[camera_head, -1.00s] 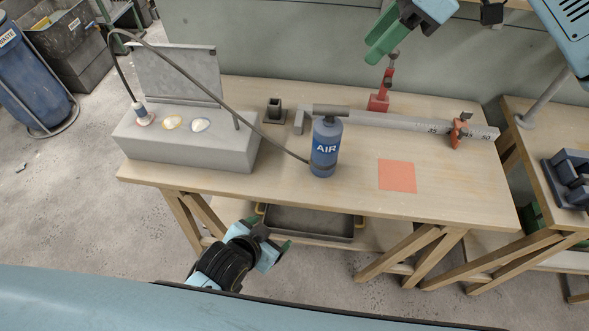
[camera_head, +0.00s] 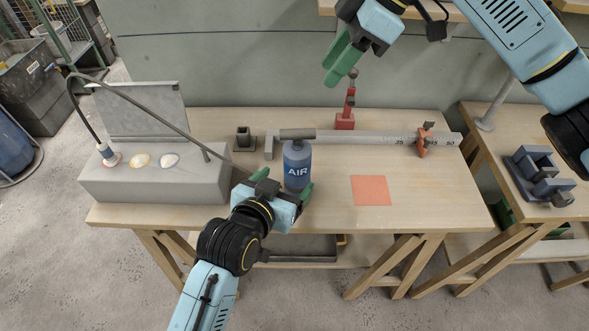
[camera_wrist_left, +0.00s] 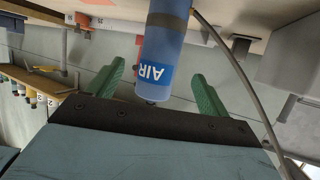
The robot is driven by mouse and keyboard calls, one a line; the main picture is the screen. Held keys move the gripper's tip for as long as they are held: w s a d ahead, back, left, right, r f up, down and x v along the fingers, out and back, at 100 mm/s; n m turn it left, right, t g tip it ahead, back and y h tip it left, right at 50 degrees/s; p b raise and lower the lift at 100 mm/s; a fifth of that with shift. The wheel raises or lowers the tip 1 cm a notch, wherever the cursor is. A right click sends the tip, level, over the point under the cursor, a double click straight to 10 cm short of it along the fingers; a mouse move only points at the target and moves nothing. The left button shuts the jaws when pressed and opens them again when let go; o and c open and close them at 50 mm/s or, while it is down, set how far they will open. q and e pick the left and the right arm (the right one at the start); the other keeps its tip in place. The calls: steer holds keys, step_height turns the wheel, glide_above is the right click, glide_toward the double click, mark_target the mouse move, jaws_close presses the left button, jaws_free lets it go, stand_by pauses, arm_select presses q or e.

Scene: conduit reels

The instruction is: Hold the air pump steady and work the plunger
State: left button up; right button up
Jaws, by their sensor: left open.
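The air pump (camera_head: 297,165) is a blue cylinder marked AIR, upright on the bench, with its dark grey plunger handle (camera_head: 297,134) low on top. My left gripper (camera_head: 284,184) is open at the pump's near side, fingers pointing at it. In the left wrist view the pump (camera_wrist_left: 163,50) shows between the two green fingers, with gaps on both sides and no visible contact. The pump's base is partly hidden by the gripper in the head view. My right gripper (camera_head: 338,56) is up behind and right of the pump, holding nothing; its fingers look parted.
A dark hose (camera_head: 150,100) arches from the pump area to the grey block (camera_head: 150,185) at left. A red stand (camera_head: 345,118) and a grey ruled bar (camera_head: 375,138) with an orange clamp (camera_head: 425,140) lie behind. An orange square (camera_head: 371,190) marks clear bench (camera_head: 430,195) at right.

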arm_select(q)
steer(key=x, duration=0.7)
steer(key=shift+w+f, duration=0.15)
steer(key=c, duration=1.3)
